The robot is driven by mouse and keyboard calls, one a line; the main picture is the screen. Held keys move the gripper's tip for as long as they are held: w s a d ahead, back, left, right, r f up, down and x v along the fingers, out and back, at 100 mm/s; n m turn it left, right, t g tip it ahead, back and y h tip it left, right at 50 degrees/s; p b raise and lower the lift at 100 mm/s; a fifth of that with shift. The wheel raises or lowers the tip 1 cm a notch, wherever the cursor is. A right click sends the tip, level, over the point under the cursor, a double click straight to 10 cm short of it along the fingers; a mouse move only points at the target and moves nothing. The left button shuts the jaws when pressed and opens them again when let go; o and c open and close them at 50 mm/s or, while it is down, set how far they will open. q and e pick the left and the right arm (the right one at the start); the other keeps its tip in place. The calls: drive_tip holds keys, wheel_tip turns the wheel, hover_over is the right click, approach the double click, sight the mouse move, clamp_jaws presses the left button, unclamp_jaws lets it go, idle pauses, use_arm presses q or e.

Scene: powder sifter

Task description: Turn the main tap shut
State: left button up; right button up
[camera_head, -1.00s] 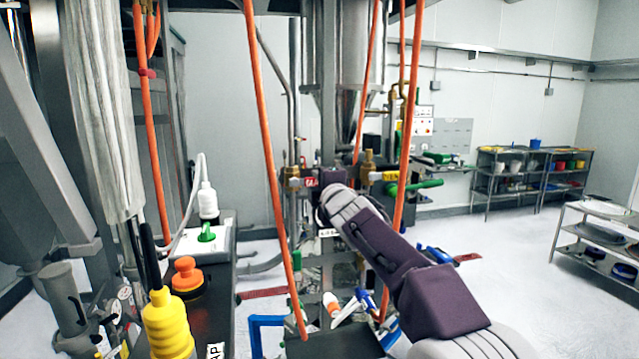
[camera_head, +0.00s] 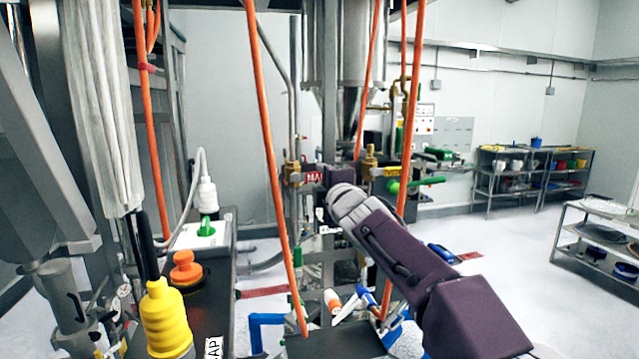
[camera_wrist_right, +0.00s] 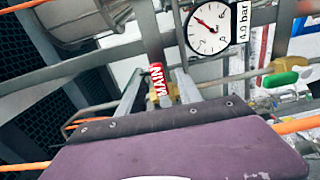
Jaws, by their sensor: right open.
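The main tap shows as a red label reading MAIN on its handle (camera_wrist_right: 157,80) in the right wrist view. In the head view its red label (camera_head: 314,177) is partly covered by my right gripper. My right gripper (camera_head: 338,174) reaches in from the lower right, its purple body just right of the label and its fingertips hidden there. In the right wrist view the two pale fingers of my open right gripper (camera_wrist_right: 158,92) stand apart, one on each side of the red handle. Whether they touch it I cannot tell. My left gripper is out of view.
A green lever (camera_head: 425,182) lies to the right. Orange hoses (camera_head: 268,150) hang on both sides of the arm. A yellow plug (camera_head: 166,318) stands at front left.

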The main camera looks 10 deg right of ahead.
drive_tip(key=s, duration=0.5)
drive_tip(key=shift+s, duration=0.3)
drive_tip(key=shift+w, duration=0.1)
drive_tip(key=s+d+f+m+g+b, duration=0.15)
drive_tip(key=f+b, duration=0.25)
drive_tip(key=f, duration=0.9)
drive_tip(key=s+f+m+g+h+b, duration=0.1)
drive_tip(key=f+m+g+b, duration=0.3)
drive_tip(key=f, duration=1)
drive_tip(key=s+d+f+g+b, duration=0.15)
drive_tip(key=f+b, duration=0.35)
drive_tip(key=f, duration=0.8)
drive_tip(key=s+a+f+m+g+b, duration=0.1)
drive_tip(key=s+f+m+g, duration=0.8)
drive_tip(key=s+f, duration=1.3)
drive_tip(key=s+m+b, duration=0.1)
drive_tip(key=s+m, duration=0.1)
drive_tip(key=m, duration=0.2)
drive_tip(key=shift+a+f+g+y, duration=0.2)
drive_tip(key=shift+f+g+y, duration=0.1)
drive_tip(key=shift+f+g, duration=0.1)
